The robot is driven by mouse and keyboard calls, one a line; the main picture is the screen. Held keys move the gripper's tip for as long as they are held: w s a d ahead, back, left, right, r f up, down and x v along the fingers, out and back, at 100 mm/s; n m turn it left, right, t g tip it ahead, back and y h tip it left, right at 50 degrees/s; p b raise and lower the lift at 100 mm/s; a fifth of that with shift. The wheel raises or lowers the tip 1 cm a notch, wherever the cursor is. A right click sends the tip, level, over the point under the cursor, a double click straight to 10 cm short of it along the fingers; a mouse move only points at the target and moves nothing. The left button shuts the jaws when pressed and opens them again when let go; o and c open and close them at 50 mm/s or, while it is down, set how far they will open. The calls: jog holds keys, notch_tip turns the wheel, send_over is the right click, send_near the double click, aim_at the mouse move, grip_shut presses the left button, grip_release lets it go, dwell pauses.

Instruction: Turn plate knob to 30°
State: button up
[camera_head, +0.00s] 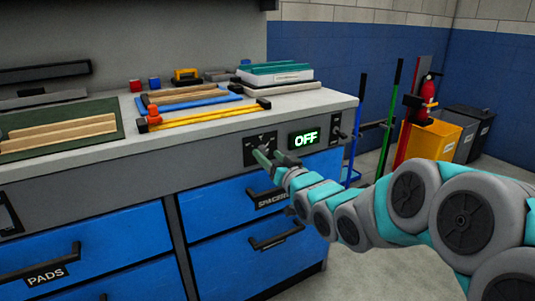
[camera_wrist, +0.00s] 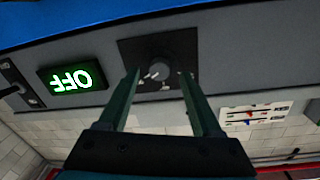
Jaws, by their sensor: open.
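The plate knob (camera_wrist: 159,71) is a small round dark grey knob on a black square panel (camera_wrist: 132,50) in the wrist view, which shows the scene upside down. My gripper (camera_wrist: 157,75) is open, with one green finger on each side of the knob. I cannot tell whether the fingers touch it. In the head view my gripper (camera_head: 266,158) is in front of the black panel (camera_head: 256,146) on the counter's front face, hiding part of it. A display (camera_head: 306,138) reading OFF in green is to the right of the panel.
A switch panel (camera_head: 337,127) is right of the display. Blue drawers with dark handles (camera_head: 276,238) are below. The countertop (camera_head: 215,128) above holds a yellow-barred clamp (camera_head: 215,115), boards and stacked trays (camera_head: 275,74). A yellow bin (camera_head: 434,139) stands on the floor at right.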

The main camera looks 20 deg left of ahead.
jog(key=shift+x, duration=0.8)
grip_shut()
